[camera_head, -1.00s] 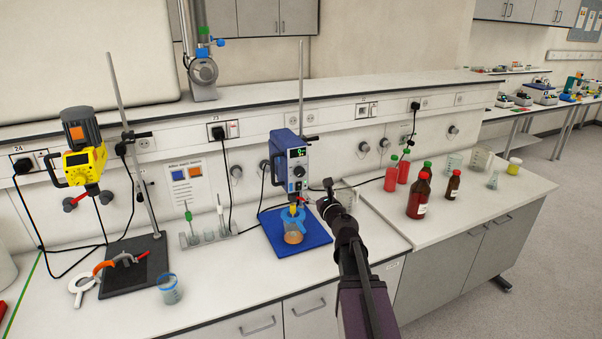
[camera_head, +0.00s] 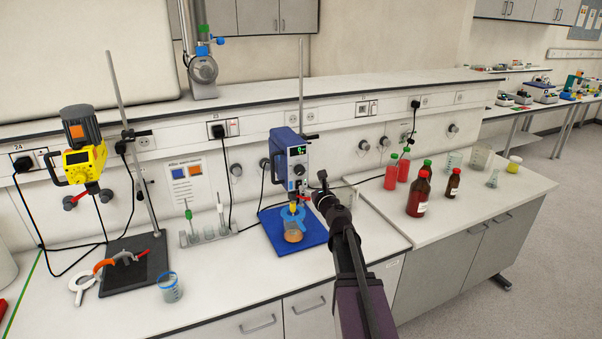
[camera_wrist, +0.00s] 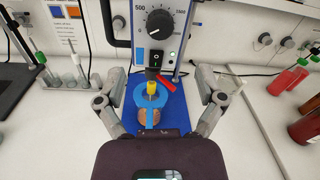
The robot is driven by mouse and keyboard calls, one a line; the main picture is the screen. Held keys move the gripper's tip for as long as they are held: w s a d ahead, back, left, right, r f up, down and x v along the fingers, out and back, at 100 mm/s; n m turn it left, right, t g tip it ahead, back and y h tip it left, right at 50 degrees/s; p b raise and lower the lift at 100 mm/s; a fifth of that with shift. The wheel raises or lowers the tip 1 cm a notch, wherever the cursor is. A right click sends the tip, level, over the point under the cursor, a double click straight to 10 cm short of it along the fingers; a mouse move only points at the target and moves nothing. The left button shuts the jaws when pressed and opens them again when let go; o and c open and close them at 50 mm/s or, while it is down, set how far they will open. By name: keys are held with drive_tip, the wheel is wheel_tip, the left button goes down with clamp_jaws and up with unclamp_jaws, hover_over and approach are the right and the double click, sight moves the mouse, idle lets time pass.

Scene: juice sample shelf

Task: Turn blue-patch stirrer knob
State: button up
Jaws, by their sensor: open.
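In the head view my gripper (camera_head: 322,187) is just right of the stirrer's lower front. No contact with the knob shows.
Under the stirrer a beaker of orange liquid (camera_head: 293,232) sits in a blue ring clamp. A yellow stirrer (camera_head: 84,160) stands at the left. Red bottles (camera_head: 391,172) and a brown bottle (camera_head: 419,193) stand at the right.

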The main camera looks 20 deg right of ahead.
sight(301, 172)
drive_tip(key=w, duration=1)
drive_tip(key=c, duration=1.2)
